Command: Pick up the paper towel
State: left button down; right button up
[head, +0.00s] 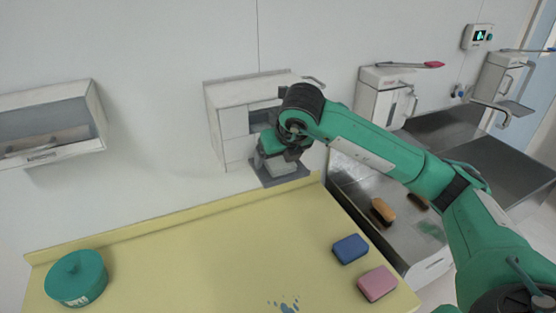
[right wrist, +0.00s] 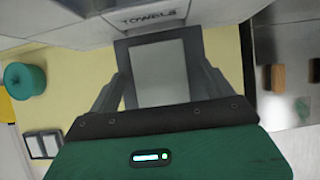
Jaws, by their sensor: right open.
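The paper towel (right wrist: 160,70) is a pale grey rectangle on the dark tray (right wrist: 121,50) below the dispenser lettered "TOWELS" (right wrist: 155,14). In the head view the towel (head: 282,168) shows partly under my right gripper (head: 274,162). The white dispenser (head: 232,125) hangs on the wall, its right part hidden by my arm. In the right wrist view my right gripper (right wrist: 161,95) is open, with one finger on each side of the towel. I cannot tell whether the fingers touch it. My left gripper is not in view.
The yellow counter (head: 200,260) holds a teal round container (head: 76,279), a blue sponge (head: 350,249), a pink sponge (head: 377,284) and a blue spill (head: 284,305). A metal sink area with a brown brush (head: 383,211) is at right. A wall cabinet (head: 50,125) hangs at left.

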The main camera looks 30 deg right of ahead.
aim_at(280, 160)
jog(key=c, duration=1)
jog(key=shift+c, duration=0.2)
jog(key=shift+r, duration=0.2)
notch_tip(280, 160, up, 20)
jog(key=b, duration=0.3)
jog(key=shift+f, duration=0.2)
